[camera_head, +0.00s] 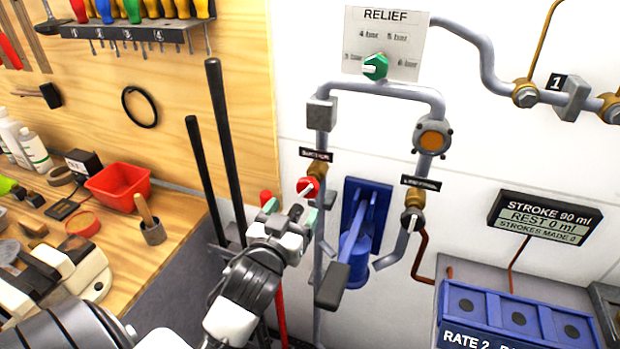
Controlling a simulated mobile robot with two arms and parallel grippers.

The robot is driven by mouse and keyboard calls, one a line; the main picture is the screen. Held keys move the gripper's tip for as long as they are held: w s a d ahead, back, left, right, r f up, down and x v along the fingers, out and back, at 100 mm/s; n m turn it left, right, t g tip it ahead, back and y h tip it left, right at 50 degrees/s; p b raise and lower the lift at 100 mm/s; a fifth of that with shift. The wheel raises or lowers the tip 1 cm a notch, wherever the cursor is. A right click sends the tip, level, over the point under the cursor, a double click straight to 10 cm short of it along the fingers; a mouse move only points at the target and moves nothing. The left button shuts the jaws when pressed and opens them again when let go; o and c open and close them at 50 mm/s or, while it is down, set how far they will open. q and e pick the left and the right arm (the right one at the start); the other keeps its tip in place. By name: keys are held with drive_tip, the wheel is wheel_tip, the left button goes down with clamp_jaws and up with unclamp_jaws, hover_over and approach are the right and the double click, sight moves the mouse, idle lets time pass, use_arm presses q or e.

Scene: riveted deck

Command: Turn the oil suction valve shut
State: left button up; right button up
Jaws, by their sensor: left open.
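A red knob (307,187) with a white pointer mark sits on a brass valve body (317,170) on the left grey pipe. The small black label (315,155) above it is too blurred to read surely. A second valve with a dark grey knob (411,219) sits on the right pipe, under another unreadable label (421,183). I cannot tell from the labels which is oil suction. My left gripper (291,213) is open and empty, just below the red knob; I cannot tell whether it touches it. My right gripper is not in view.
A blue pump (357,235) with a grey lever stands between the pipes. A relief panel (385,45) with a green knob is above. Black-handled tools (226,140) stand at left beside a cluttered wooden bench (150,275). A blue box (515,318) is at lower right.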

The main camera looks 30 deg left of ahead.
sight(305, 193)
use_arm(q)
drive_tip(key=p+x, duration=0.2)
drive_tip(key=x, duration=0.8)
drive_tip(key=shift+d, duration=0.15)
drive_tip(key=c, duration=0.9)
